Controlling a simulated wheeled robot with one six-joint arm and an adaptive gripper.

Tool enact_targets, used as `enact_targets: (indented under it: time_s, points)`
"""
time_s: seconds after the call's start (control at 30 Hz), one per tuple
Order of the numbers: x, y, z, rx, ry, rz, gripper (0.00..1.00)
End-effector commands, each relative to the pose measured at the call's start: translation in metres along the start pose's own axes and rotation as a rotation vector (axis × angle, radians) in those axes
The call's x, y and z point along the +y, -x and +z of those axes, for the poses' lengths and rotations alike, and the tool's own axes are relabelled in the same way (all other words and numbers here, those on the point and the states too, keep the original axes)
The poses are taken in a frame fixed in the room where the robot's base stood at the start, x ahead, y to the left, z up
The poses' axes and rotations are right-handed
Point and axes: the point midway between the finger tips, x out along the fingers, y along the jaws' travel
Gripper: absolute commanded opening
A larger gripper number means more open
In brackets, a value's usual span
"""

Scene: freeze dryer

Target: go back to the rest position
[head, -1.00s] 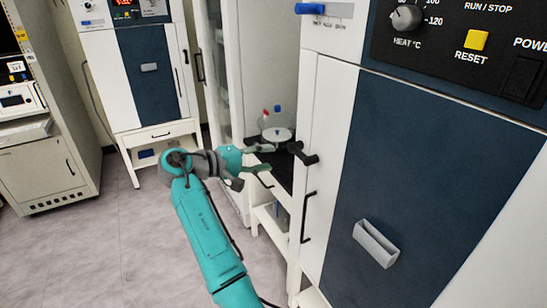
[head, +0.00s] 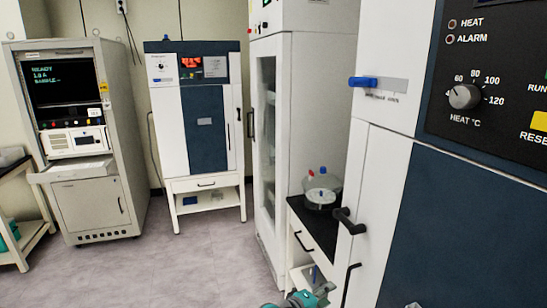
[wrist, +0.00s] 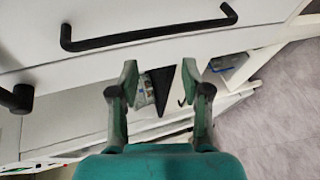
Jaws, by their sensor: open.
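My gripper (wrist: 162,100) is open and empty in the wrist view, its two grey-green fingers apart. Above it in that view a black bar handle (wrist: 150,32) crosses a white front, and a black round knob (wrist: 17,98) shows at the left.
A freeze dryer with a dark blue door (head: 465,215) and black handle stands close at right. A black-topped bench (head: 312,232) holds glassware (head: 322,188). A tall white cabinet (head: 300,130), another dryer (head: 205,130) and a grey console (head: 80,140) stand behind. The floor (head: 170,255) at left is clear.

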Motion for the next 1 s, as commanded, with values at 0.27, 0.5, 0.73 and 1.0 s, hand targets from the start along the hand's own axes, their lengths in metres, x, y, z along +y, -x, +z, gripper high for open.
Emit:
enact_targets:
  time_s: [0.27,0.5,0.73,1.0]
  points:
    - [-0.103,-0.012,0.067,0.171,-0.029,-0.106,0.47]
    - [-0.171,0.003,0.129,0.307,-0.099,-0.212,0.47]
    - [-0.217,0.035,0.193,0.418,-0.200,-0.316,0.47]
    - [-0.243,0.090,0.266,0.524,-0.360,-0.434,0.47]
